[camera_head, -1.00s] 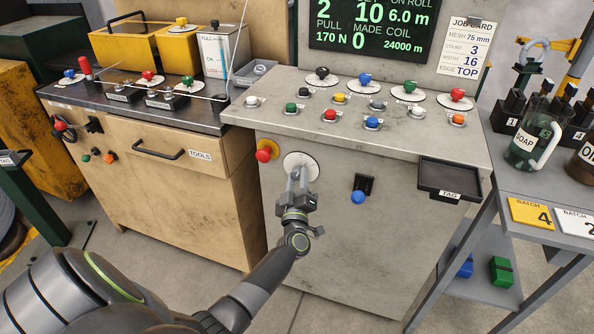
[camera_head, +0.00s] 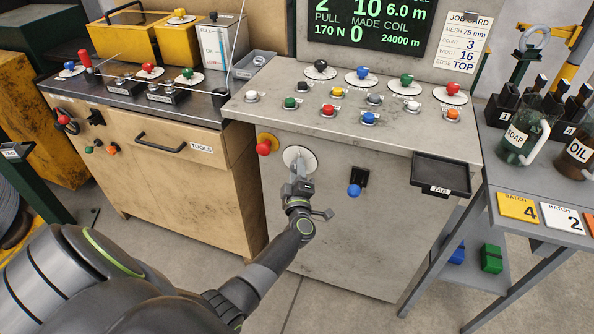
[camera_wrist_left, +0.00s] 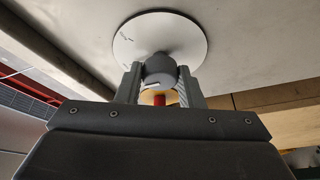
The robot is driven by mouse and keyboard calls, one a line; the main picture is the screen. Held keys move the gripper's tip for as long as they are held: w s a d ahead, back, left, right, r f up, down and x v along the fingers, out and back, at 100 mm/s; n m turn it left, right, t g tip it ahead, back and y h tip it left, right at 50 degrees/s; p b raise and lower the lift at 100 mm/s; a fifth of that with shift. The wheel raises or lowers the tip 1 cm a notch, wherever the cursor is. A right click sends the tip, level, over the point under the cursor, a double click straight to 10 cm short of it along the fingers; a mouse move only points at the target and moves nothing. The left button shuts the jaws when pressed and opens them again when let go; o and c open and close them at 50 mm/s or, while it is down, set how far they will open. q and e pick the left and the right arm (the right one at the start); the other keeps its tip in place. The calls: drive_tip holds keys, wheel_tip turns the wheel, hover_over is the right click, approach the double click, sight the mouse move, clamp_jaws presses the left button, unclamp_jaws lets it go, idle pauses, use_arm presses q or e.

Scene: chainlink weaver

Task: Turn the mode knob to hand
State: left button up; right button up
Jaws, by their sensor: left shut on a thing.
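The mode knob (camera_wrist_left: 160,69) is a grey knob on a round white dial plate (camera_wrist_left: 190,35) in the left wrist view. The plate (camera_head: 299,153) also shows on the front panel of the grey console in the head view. My left gripper (camera_wrist_left: 158,86) is shut on the knob, with one finger on each side of it. In the head view my left gripper (camera_head: 298,183) reaches up to the plate from below and hides most of the knob. The dial's marks are too small to read. My right gripper is not in view.
A red button (camera_head: 263,148) on a yellow base sits just left of the dial. A blue-ended lever (camera_head: 355,190) and a black tag tray (camera_head: 440,173) are to the right. Coloured knobs and buttons cover the console top (camera_head: 262,93). Open floor lies below.

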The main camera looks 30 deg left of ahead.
use_arm(q)
drive_tip(key=o, duration=1)
drive_tip(key=b+v, duration=0.2)
drive_tip(key=v, duration=1.5)
drive_tip(key=shift+s, duration=0.2)
drive_tip(key=shift+d+f, duration=0.1)
